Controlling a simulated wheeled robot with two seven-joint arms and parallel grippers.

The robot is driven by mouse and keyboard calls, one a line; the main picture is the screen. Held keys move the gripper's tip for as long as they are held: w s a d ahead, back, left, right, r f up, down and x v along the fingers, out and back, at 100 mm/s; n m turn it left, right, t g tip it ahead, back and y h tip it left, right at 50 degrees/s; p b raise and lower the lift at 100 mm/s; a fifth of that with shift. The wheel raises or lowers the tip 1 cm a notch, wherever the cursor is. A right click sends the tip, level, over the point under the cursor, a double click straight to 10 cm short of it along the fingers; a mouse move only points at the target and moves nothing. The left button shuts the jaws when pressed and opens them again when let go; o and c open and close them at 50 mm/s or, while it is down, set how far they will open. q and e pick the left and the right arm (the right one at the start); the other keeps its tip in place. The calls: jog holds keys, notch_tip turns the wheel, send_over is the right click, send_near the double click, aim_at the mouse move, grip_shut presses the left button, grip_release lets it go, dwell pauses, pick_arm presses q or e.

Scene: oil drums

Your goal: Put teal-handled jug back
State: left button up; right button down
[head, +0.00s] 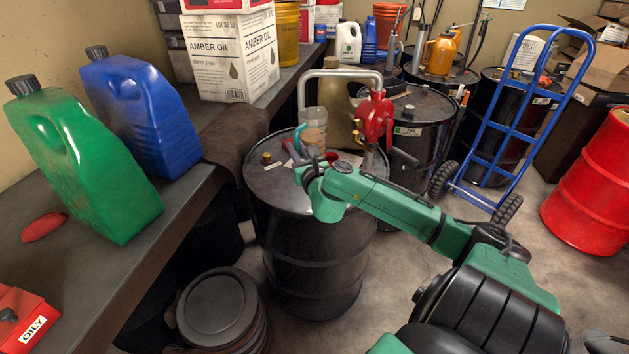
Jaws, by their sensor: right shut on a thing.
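The teal-handled jug (315,124) is a clear, cloudy vessel with a curved teal handle on its left side. It is upright over the back part of the near black drum (308,240). My right gripper (304,160) is at the jug's handle, shut on it. My wrist hides the fingertips and the jug's lower part, so I cannot tell whether the jug touches the drum lid. My left gripper is out of view.
A red pump (375,118) with a grey pipe stands just right of the jug. The bench (190,218) at left holds green (85,160) and blue jerrycans (140,115). Small red and blue items lie on the lid by my gripper. A blue hand truck (508,125) stands at right.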

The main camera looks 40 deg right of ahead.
jog(key=f+b, duration=0.1)
jog(key=b, duration=0.1)
jog(key=f+b, duration=0.1)
jog(key=b, duration=0.1)
jog(key=shift+w+d+f, duration=0.1)
jog(key=shift+d+f, duration=0.25)
notch_tip(320, 180, down, 16)
jog(key=b, duration=0.3)
jog(key=shift+w+r+b, duration=0.1)
jog(key=shift+b, duration=0.3)
jog(key=c, duration=0.8)
grip_release()
